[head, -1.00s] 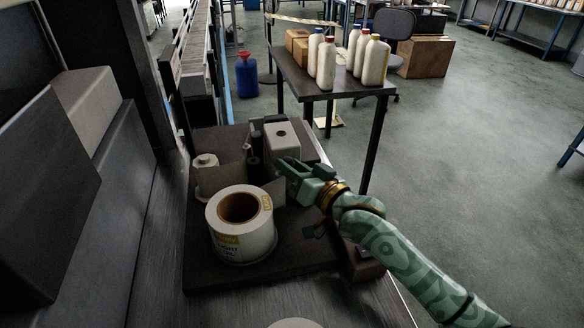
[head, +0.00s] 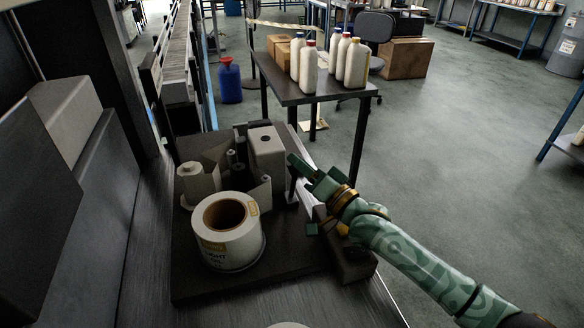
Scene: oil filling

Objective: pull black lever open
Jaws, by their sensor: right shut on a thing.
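My right gripper (head: 300,168) comes in from the right and is shut at the right side of the grey-white box of the labelling machine (head: 265,150). A dark narrow piece, which looks like the black lever (head: 293,184), shows just under its fingers. The fingers hide most of it, so its exact angle cannot be told. My left gripper is not in view.
A large white label roll (head: 228,245) and a smaller white roll (head: 195,183) sit on the machine's dark base plate (head: 200,287). A side table (head: 300,93) with several white bottles stands behind. A blue jug (head: 230,82) stands on the floor.

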